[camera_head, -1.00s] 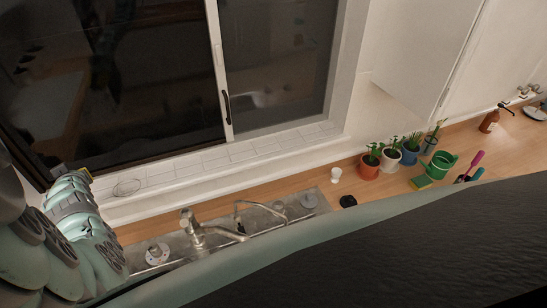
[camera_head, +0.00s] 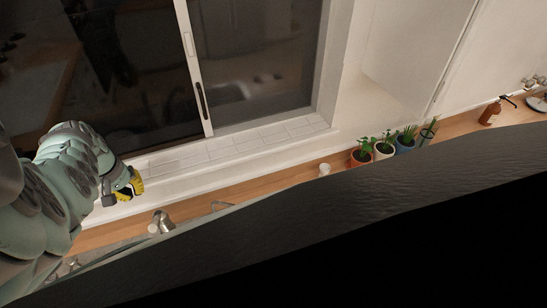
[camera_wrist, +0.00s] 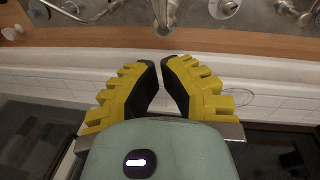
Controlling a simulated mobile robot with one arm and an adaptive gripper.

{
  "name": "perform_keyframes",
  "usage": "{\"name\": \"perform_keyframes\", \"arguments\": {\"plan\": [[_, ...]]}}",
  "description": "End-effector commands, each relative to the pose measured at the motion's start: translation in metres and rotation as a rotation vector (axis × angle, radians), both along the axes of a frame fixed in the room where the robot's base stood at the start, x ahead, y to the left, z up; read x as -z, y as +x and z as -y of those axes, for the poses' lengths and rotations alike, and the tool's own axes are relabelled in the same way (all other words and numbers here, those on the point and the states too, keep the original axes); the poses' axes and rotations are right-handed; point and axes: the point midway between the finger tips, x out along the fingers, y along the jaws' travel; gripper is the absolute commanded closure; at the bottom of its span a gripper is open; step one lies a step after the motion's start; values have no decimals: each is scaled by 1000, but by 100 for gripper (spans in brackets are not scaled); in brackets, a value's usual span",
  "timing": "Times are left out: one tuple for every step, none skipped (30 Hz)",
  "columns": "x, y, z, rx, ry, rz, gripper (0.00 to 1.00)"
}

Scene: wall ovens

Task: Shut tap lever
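The tap (camera_head: 160,223) shows in the head view as a metal top, with its lower part hidden behind my dark body. In the wrist view a metal tap part (camera_wrist: 164,10) is at the top edge, beyond my fingertips. I cannot tell clearly which part is the lever. My gripper (camera_head: 134,187) has yellow and black fingers and is above the sill side of the counter, left of the tap. In the wrist view my gripper (camera_wrist: 160,62) has its fingertips almost together, with nothing between them. It does not appear to touch the tap.
A window (camera_head: 203,100) and a white tiled sill (camera_head: 225,150) are behind the sink. Potted plants (camera_head: 384,150), a white cup (camera_head: 324,169) and a brown bottle (camera_head: 490,112) stand along the wooden counter (camera_head: 265,188). More metal fittings (camera_wrist: 304,14) show in the wrist view.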

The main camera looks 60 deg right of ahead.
Motion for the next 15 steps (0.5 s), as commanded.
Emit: {"name": "perform_keyframes", "arguments": {"plan": [[17,-1,4,5,0,0,100],[22,-1,4,5,0,-2,100],[29,-2,5,6,1,-4,100],[33,-3,6,6,1,-5,100],[38,-3,7,7,1,-5,100],[44,-3,8,7,0,-4,100],[48,-2,9,6,0,-3,100],[52,-2,10,6,0,-1,100],[57,-1,11,7,-1,1,100],[61,-1,12,7,-1,2,100],[64,-1,13,7,-1,2,100],[63,-5,12,6,-1,-2,100],[65,-10,10,6,0,-6,100],[69,-14,9,5,1,-8,100],[73,-18,8,5,1,-8,100]]}}
